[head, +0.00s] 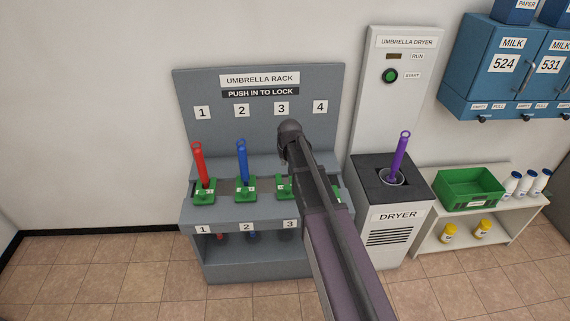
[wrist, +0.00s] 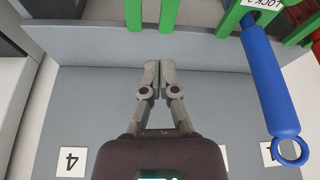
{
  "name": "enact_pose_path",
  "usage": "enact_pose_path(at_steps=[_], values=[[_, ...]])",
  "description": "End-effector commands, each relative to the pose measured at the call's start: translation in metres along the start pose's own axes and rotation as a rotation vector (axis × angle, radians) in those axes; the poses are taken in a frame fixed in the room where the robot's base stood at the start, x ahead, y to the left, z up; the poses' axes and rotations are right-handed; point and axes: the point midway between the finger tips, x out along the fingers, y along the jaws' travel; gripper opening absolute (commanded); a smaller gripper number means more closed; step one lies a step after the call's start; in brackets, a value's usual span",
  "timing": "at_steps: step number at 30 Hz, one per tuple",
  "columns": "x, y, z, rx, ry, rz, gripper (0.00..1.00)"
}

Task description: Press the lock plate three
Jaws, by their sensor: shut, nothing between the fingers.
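The umbrella rack (head: 258,130) is grey and has numbered slots. Lock plate three (head: 283,187) is green, in the third slot, and mostly hidden behind my arm in the head view. In the wrist view, green bars (wrist: 170,14), which look like parts of this plate, show at the top beyond the grey ledge. My gripper (wrist: 167,66) is shut and empty, its fingertips toward these bars with a gap visible in the picture. I cannot tell the true distance. In the head view the fingers are hidden by my arm.
A red umbrella (head: 199,163) stands in slot one and a blue umbrella (head: 242,161) in slot two, close beside my gripper in the wrist view (wrist: 268,85). The dryer (head: 395,222) with a purple umbrella (head: 401,152) stands right of the rack.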

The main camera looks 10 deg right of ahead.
Motion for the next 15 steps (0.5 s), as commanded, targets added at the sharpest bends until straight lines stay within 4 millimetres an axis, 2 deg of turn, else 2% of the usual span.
enact_pose_path(at_steps=[1, 15], values=[[0.008, 0.0, 0.001, 0.0, 0.0, 0.0, 0.0], [0.045, 0.0, 0.001, 0.0, 0.0, 0.0, 0.0]])
